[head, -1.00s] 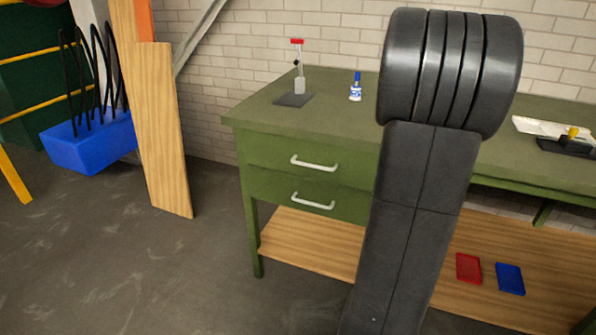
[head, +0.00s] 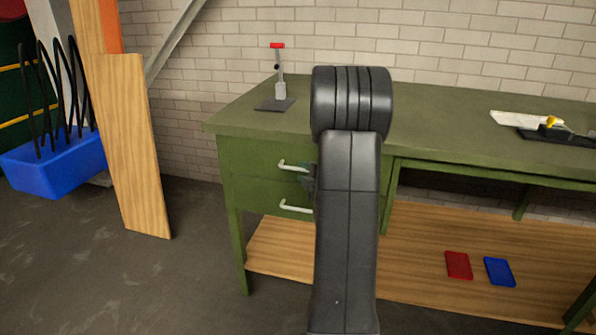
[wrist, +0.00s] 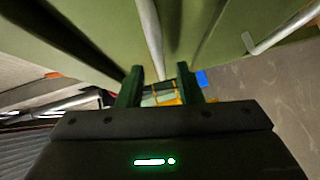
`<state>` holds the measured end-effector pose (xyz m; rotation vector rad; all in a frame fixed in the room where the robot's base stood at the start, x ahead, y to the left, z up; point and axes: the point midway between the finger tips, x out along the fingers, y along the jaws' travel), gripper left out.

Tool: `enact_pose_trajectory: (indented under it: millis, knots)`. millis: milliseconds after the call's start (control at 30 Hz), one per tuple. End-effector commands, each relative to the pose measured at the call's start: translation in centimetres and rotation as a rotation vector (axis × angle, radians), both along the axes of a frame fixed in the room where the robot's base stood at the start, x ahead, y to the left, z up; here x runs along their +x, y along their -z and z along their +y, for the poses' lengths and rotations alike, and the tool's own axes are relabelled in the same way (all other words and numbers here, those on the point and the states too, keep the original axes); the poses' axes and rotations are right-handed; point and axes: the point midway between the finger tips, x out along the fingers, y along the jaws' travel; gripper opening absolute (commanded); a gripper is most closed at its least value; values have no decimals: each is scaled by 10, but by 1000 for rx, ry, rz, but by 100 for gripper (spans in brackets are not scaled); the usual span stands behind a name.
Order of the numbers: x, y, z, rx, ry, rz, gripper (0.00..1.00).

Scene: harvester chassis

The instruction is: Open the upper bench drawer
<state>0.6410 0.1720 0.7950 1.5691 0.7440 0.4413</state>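The green bench's upper drawer (head: 250,160) is shut, with a pale bar handle (head: 291,165) on its front. The lower drawer (head: 260,192) is also shut, with a similar handle (head: 295,207). My gripper (head: 308,180) is mostly hidden behind my arm, close to the right part of the upper handle. In the wrist view, the fingers of my gripper (wrist: 158,82) are apart, with the upper handle (wrist: 150,38) running toward the gap between them. I cannot tell whether they touch it. The lower handle (wrist: 283,31) is off to the right there.
A red-topped tool (head: 279,90) stands on the bench top (head: 440,125). Red (head: 458,265) and blue (head: 499,271) flat items lie on the wooden lower shelf (head: 410,260). A wooden plank (head: 130,150) and a blue bin (head: 50,165) are at left. The floor before the drawers is open.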

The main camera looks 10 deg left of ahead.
Motion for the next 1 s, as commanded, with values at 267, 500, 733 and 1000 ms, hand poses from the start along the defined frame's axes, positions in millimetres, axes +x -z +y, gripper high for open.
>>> enact_pose_trajectory:
  millis: [267, 500, 733, 1000]
  knots:
    - [25, 6, 24, -1, 0, 1, 32]
    - [28, 6, 27, 0, 1, 1, 32]
    - [28, 6, 26, 0, 1, 1, 11]
    - [27, 6, 26, 0, 1, 1, 0]
